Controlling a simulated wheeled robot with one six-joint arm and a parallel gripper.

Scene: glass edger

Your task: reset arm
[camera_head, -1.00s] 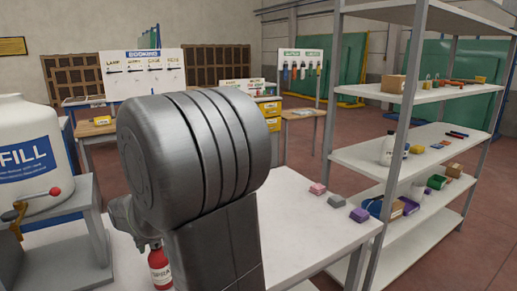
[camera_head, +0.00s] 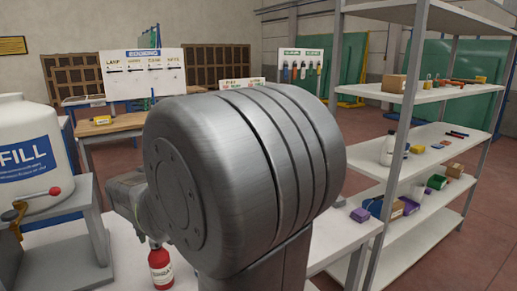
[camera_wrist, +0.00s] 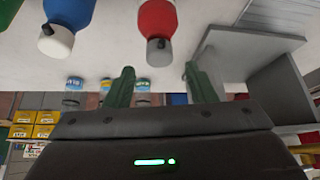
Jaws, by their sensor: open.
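My gripper (camera_wrist: 158,78) shows in the wrist view with its two green fingers apart and nothing visible between them. The red bottle also shows in the head view (camera_head: 161,269), on the white table below my arm. My large grey arm joint fills the middle of the head view and hides my gripper there.
A big white container (camera_head: 28,140) sits on a grey stand (camera_head: 62,235) at the left. A shelf unit (camera_head: 422,150) with small goods stands at the right. A purple block (camera_head: 360,215) lies near the table's right edge. Several small labelled containers (camera_wrist: 105,88) show near the fingers.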

